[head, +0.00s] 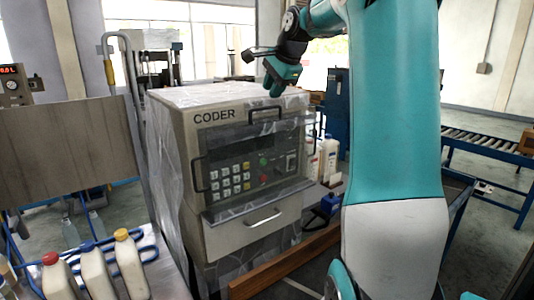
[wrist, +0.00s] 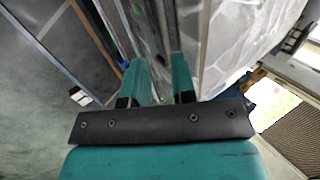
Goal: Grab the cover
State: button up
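The CODER machine (head: 240,160) is a beige box with a front keypad panel. A clear, wrinkled plastic sheet (head: 170,165) hangs over its top and side. A hinged-looking front panel has a dark handle (head: 265,114) at its top edge; I cannot tell which part is the cover. My gripper (head: 272,88) is above the machine's top, towards the back right, fingers pointing down. In the wrist view my gripper (wrist: 160,62) has its two teal fingers apart, with nothing visibly held. Plastic sheeting (wrist: 240,40) shows beside the fingers there; contact cannot be told.
Bottles with red, blue and yellow caps (head: 122,262) stand on a table at the lower left. White bottles (head: 328,155) stand right of the machine. A brown beam (head: 280,268) lies in front. A roller conveyor (head: 490,152) is at the far right.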

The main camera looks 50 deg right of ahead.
aim_at(261, 109)
jog(key=x, duration=0.3)
jog(key=shift+w+f+p, duration=0.1)
jog(key=shift+p, duration=0.2)
jog(key=shift+a+p+x, duration=0.15)
jog(key=shift+p+x, duration=0.6)
jog(key=shift+x, duration=0.6)
jog(key=shift+a+p+x, duration=0.1)
jog(key=shift+p+x, duration=0.6)
jog(key=shift+x, duration=0.65)
jog(key=shift+w, duration=0.1)
grip_shut()
